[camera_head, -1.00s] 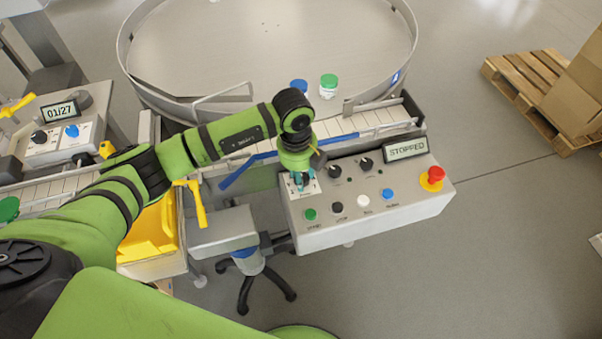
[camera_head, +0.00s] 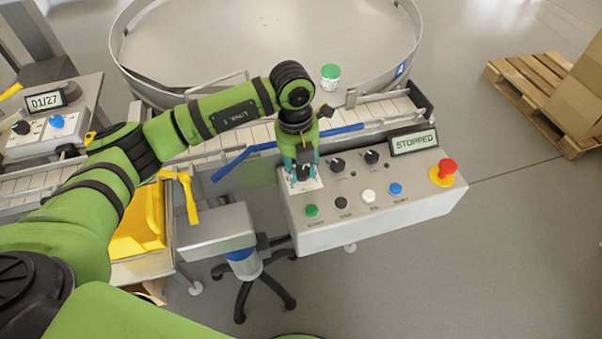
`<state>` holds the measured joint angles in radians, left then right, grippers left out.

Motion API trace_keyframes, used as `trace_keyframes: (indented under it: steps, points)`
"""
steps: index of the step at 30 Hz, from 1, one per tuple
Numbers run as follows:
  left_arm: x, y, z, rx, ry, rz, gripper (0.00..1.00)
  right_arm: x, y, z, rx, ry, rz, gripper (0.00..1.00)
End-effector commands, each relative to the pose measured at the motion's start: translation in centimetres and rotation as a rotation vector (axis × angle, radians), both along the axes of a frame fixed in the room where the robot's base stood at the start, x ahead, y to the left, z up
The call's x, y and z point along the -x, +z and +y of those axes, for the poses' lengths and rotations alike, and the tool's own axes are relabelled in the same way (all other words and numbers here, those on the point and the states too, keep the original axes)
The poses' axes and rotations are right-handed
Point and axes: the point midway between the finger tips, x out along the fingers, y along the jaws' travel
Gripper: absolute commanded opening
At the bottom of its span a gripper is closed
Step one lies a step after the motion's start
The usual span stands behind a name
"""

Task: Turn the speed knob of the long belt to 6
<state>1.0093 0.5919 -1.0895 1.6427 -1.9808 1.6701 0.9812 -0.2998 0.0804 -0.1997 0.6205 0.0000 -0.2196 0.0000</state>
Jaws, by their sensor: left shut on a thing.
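The control box (camera_head: 365,222) has a display (camera_head: 413,142) that reads STOPPED. Two black knobs stand free on its top, a middle one (camera_head: 337,165) and a right one (camera_head: 371,157). My left gripper (camera_head: 302,177) points down at the left end of the panel, over a white label plate (camera_head: 303,187). Its teal-tipped fingers are shut on a dark knob there, which is mostly hidden by the gripper. The knob's setting cannot be read. The long belt (camera_head: 250,133) runs behind the box. My right gripper is not in view.
A row of buttons, green (camera_head: 311,210), black, white and blue, lines the box front, with a red emergency stop (camera_head: 445,170) at right. A round table (camera_head: 265,45) holds a green-capped jar (camera_head: 330,76). A yellow bin (camera_head: 140,232) stands left; a pallet (camera_head: 535,95) lies right.

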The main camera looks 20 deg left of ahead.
Motion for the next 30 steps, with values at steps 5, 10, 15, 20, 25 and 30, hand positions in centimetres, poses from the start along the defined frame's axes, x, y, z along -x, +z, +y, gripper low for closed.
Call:
trace_keyframes:
  steps: [5, 10, 15, 20, 25, 30]
  points:
    - [-0.2, -0.4, 0.0, 0.0, -0.168, -0.008, 0.04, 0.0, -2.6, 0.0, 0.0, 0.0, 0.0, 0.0]
    - [-0.3, -0.4, 0.0, -0.001, -0.325, -0.008, 0.04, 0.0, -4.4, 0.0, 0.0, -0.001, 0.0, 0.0]
    - [-0.2, -0.3, 0.0, 0.0, -0.467, -0.006, 0.04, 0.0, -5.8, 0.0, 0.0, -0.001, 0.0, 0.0]
    - [-0.2, -0.2, -0.1, 0.001, -0.574, -0.006, 0.04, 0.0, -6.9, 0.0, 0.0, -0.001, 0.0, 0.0]
    - [-0.2, -0.1, -0.1, 0.0, -0.654, -0.006, 0.04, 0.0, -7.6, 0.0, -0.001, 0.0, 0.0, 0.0]
    - [-0.2, 0.0, -0.1, 0.001, -0.702, -0.005, 0.04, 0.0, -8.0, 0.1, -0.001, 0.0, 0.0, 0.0]
